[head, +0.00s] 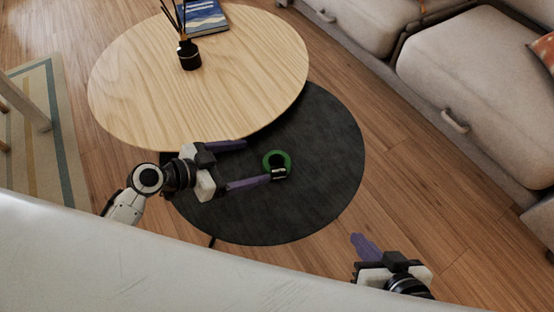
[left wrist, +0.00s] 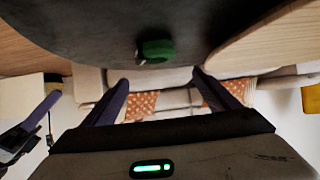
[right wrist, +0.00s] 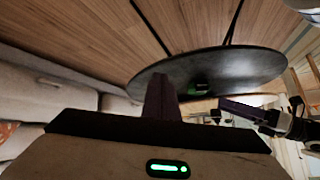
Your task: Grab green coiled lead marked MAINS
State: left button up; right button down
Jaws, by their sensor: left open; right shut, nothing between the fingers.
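A green coiled lead (head: 277,157) lies on the dark round tabletop (head: 290,222), with a small dark piece at its near edge. No marking is readable. It also shows in the left wrist view (left wrist: 158,49), beyond and between the fingertips, and small in the right wrist view (right wrist: 201,87). My left gripper (head: 257,162) is open and empty, just left of the coil, one fingertip close to the dark piece. I cannot tell if they touch. My right gripper (head: 359,240) is shut and empty, past the tabletop's lower right edge.
A light wooden round tabletop (head: 240,60) overlaps the dark one at the upper left. It bears a dark reed diffuser (head: 189,56) and a blue book (head: 203,17). A grey sofa (head: 480,80) stands at the right. Wood floor is clear between sofa and tables.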

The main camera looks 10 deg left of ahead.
aim_at(276, 161)
pick_arm(q)
jog(key=x, duration=0.3)
jog(key=shift+f, duration=0.1)
jog(key=w+d+f+b, duration=0.2)
jog(key=f, duration=0.1)
jog(key=shift+d+f, duration=0.1)
jog(key=shift+d, duration=0.15)
jog(key=shift+w+d+f, duration=0.2)
jog(key=shift+w+d, duration=0.05)
jog(key=shift+d, duration=0.1)
jog(key=shift+r, duration=0.1)
jog(key=c, duration=1.2)
